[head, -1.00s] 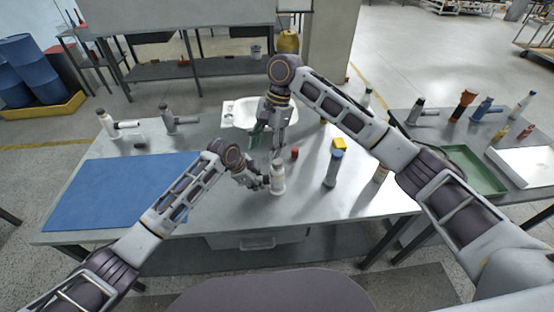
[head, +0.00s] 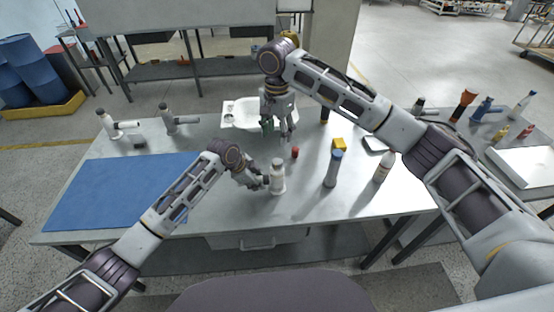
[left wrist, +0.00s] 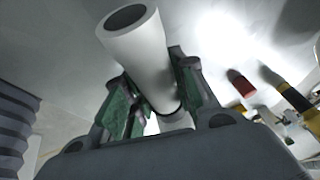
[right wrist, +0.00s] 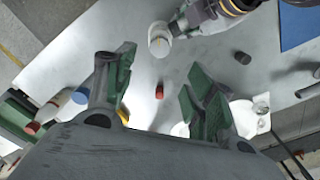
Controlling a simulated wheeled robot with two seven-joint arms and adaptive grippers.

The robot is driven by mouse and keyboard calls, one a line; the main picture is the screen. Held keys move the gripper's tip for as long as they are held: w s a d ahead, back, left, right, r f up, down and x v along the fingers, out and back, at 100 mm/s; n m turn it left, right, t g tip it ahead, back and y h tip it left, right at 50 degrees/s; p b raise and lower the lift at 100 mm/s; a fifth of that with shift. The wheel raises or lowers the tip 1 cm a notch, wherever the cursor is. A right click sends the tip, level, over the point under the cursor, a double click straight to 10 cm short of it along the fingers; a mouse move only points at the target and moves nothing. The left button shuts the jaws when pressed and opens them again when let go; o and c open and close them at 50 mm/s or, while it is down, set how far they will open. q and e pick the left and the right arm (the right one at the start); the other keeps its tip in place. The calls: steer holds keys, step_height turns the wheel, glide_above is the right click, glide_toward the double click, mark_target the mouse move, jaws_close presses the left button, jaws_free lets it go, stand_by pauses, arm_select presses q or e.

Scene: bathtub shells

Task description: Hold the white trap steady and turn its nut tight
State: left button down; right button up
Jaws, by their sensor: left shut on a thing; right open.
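The white trap (head: 278,180) stands upright near the front middle of the table as a white cylinder with a wider base. My left gripper (head: 262,181) is shut on it from the left. In the left wrist view the white tube (left wrist: 135,45) lies between the green-padded fingers, its open end toward the camera, with a dark ring line lower down. I cannot tell which part is the nut. My right gripper (head: 279,132) is open and empty, above and behind the trap. In the right wrist view the trap (right wrist: 158,40) shows beyond the open fingers (right wrist: 160,68).
A small red cap (head: 295,153) lies behind the trap. A white basin (head: 240,117) is farther back. A blue-capped bottle (head: 333,170), a yellow block (head: 339,144) and a red-capped bottle (head: 383,168) stand right. A blue mat (head: 120,190) covers the left. The front edge near the trap is clear.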

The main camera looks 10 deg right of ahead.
mark_target(277, 161)
steer(key=shift+f, duration=0.15)
steer(key=shift+f, duration=5.85)
steer(key=shift+c, duration=0.4)
steer(key=c, duration=1)
